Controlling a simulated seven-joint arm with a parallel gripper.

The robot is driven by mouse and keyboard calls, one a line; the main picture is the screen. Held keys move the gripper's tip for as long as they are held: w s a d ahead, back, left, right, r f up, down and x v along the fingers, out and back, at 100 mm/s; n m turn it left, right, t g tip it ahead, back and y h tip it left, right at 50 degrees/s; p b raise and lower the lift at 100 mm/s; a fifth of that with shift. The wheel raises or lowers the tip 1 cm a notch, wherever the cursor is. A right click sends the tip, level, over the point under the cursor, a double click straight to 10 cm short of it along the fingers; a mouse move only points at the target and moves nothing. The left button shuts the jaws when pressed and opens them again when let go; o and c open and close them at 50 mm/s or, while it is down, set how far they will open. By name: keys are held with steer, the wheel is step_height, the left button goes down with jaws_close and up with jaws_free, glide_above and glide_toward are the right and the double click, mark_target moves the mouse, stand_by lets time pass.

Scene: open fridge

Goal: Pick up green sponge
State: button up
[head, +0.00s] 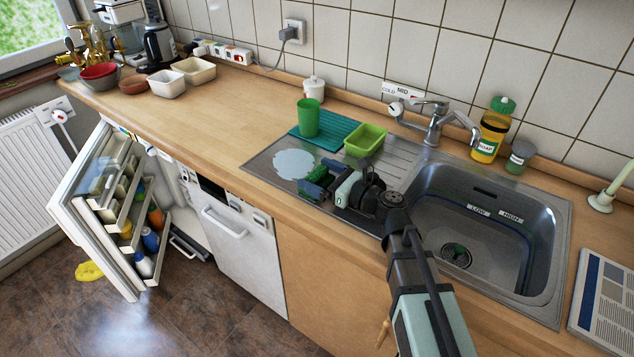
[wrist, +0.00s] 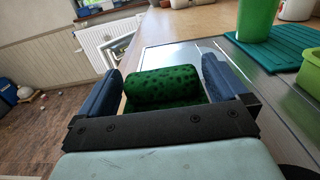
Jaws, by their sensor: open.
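The green sponge (wrist: 162,84) is dark green with darker spots and rounded in shape. In the wrist view it lies between the two blue fingers of my gripper (wrist: 161,70), with a visible gap on each side. In the head view my gripper (head: 313,180) is low over the drainboard left of the sink basin, and the sponge (head: 319,173) shows only partly, as dark green among the fingers. My gripper is open. The underside of the sponge is hidden by the gripper body.
A light green tray (head: 366,139) and a green cup (head: 308,118) on a teal mat (head: 333,140) stand close behind my gripper. The sink basin (head: 480,220) is to the right, with a faucet (head: 432,120) behind. The wooden counter (head: 215,120) at left has clear room.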

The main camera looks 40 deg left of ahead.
steer(key=a, duration=0.2)
steer(key=shift+a, duration=0.3)
steer(key=c, duration=0.8)
step_height(320, 180, up, 10)
stand_by(0.5)
